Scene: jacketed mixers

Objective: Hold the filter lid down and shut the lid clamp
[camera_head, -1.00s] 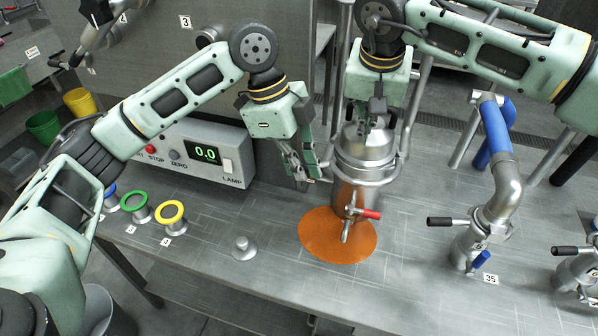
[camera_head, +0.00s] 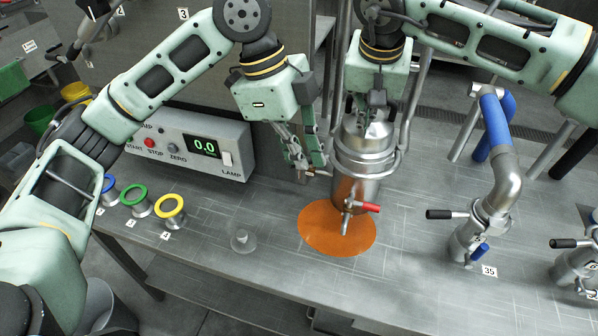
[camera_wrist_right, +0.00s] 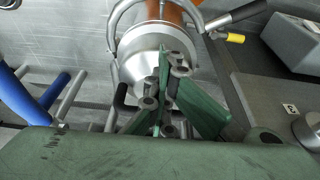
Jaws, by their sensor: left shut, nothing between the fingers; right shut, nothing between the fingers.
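The filter is a shiny metal canister (camera_head: 362,160) standing over an orange disc on the bench. Its domed lid (camera_wrist_right: 138,62) shows in the right wrist view. My right gripper (camera_head: 374,118) is shut and points down at the top of the lid. In its wrist view the closed fingers (camera_wrist_right: 166,98) overlap the lid; whether they touch it is unclear. My left gripper (camera_head: 316,167) is shut and empty, close to the canister's left side. I cannot clearly make out the lid clamp; a black-gripped lever (camera_wrist_right: 248,10) shows beyond the lid in the wrist view.
A red-handled valve (camera_head: 366,207) hangs below the canister over the orange disc (camera_head: 322,238). A control box (camera_head: 190,145) reading 0.0 and several coloured rings stand left. A small metal knob (camera_head: 243,242) sits in front. Blue-handled pipework (camera_head: 497,130) stands right.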

